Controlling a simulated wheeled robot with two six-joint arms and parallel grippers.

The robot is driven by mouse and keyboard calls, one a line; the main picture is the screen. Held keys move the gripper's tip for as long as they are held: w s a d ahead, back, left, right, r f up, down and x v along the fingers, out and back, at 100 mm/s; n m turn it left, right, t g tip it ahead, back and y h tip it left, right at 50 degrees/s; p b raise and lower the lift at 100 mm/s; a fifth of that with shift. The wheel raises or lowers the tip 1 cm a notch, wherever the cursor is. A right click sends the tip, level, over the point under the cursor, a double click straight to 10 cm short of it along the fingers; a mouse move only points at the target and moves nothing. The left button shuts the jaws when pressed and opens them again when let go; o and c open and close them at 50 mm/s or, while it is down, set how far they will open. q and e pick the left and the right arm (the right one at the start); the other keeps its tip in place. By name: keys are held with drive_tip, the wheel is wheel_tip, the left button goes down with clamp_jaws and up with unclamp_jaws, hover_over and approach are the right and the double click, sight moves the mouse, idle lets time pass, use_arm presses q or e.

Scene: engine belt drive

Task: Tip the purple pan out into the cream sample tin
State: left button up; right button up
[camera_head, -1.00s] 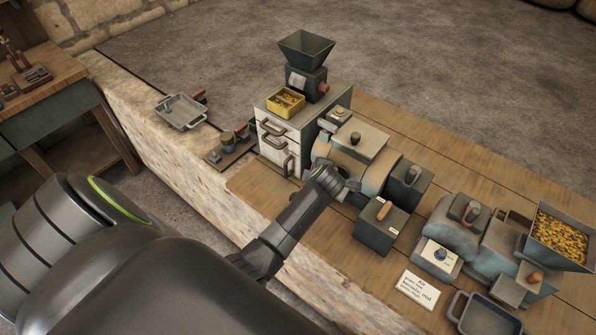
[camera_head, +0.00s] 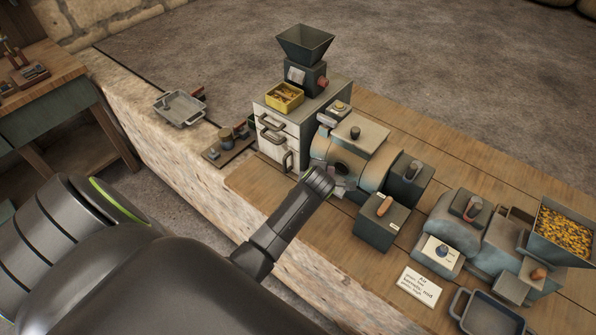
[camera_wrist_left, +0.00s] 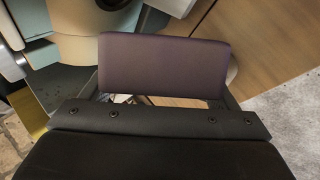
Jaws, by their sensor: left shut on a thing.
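In the left wrist view a dark purple piece (camera_wrist_left: 165,65), which looks like a side of the purple pan, sits between the fingers of my left gripper (camera_wrist_left: 163,95). The gripper is shut on it. In the head view my left gripper (camera_head: 320,181) is in front of the rounded machine body (camera_head: 352,160); its fingertips and the pan are not clearly seen there. I cannot pick out the cream sample tin or what the pan holds. My right gripper is not in view.
A yellow tray (camera_head: 284,97) stands on the white drawer cabinet (camera_head: 277,133), beside a dark hopper (camera_head: 305,43). A block with an orange handle (camera_head: 381,222) stands right of the gripper. A hopper of yellow grains (camera_head: 563,234) and an empty blue-grey pan (camera_head: 490,316) are at the right.

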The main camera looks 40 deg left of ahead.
use_arm(q)
drive_tip(key=shift+s+a, duration=0.1)
drive_tip(key=shift+a, duration=0.3)
drive_tip(key=shift+d+t, duration=0.25)
drive_tip(key=shift+t, duration=0.05)
drive_tip(key=shift+s+a+h, duration=0.1)
drive_tip(key=shift+a+h, duration=0.2)
drive_tip(key=shift+a, duration=0.1)
drive_tip(key=shift+s+r+n, duration=0.1)
drive_tip(key=shift+n, duration=0.2)
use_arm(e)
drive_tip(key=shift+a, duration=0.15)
use_arm(q)
drive_tip(key=shift+d, duration=0.1)
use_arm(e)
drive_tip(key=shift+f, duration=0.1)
use_arm(q)
drive_tip(key=shift+s+a+t, duration=0.2)
drive_tip(key=shift+a+t, duration=0.1)
drive_tip(key=shift+a, duration=0.15)
drive_tip(key=shift+h, duration=0.3)
drive_tip(key=shift+s, duration=0.15)
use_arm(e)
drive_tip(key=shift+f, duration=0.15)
